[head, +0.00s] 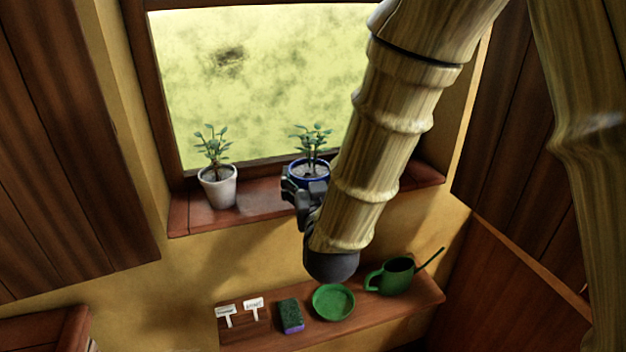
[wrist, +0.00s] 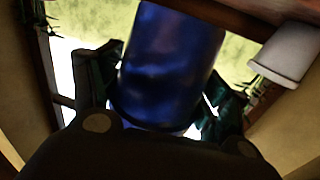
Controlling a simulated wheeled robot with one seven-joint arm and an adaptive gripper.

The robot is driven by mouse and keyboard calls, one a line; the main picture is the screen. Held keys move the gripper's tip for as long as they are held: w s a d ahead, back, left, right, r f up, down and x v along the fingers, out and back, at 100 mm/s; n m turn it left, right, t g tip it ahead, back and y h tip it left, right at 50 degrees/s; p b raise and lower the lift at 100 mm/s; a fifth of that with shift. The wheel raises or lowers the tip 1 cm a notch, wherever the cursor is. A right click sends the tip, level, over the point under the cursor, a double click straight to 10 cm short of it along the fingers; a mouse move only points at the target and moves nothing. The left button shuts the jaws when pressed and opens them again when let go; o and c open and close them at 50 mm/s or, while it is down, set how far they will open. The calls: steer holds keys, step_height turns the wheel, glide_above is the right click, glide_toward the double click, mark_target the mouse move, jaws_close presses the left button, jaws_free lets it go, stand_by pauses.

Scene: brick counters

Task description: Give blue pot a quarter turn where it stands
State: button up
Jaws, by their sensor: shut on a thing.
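The blue pot (head: 319,177) holds a small leafy plant and stands on the window sill, in front of the window. It fills the middle of the wrist view (wrist: 170,65). My gripper (head: 296,182) is at the sill, its fingers on either side of the blue pot and shut on it. In the wrist view the two dark fingers (wrist: 165,100) flank the pot's sides. My arm hides part of the pot's right side and the sill beyond it in the head view.
A white pot (head: 219,188) with a plant stands left on the sill (head: 262,202). On the lower shelf (head: 380,312) are small white signs (head: 226,311), a sponge (head: 290,316), a green dish (head: 333,302) and a green watering can (head: 393,276). Bare sill lies between the pots.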

steer(key=w, duration=0.2)
steer(key=w+p, duration=0.1)
steer(key=w, duration=0.5)
steer(key=shift+a+f+p, duration=0.3)
steer(key=w, duration=0.2)
steer(key=w+d, duration=0.1)
steer(key=w+f+p, duration=0.1)
steer(key=w, duration=0.1)
steer(key=shift+w+d+f, duration=0.1)
steer(key=shift+w+d, duration=0.15)
steer(key=shift+w, duration=0.05)
steer(key=shift+a+m+h+p, duration=0.1)
steer(key=shift+m+h+p, duration=0.35)
steer(key=shift+m+h, duration=1.1)
steer(key=shift+f+n+h+b, duration=0.25)
steer(key=shift+f+h+b, duration=0.2)
steer(key=shift+f+b, duration=0.65)
steer(key=shift+f, duration=0.35)
steer(key=o, duration=1.6)
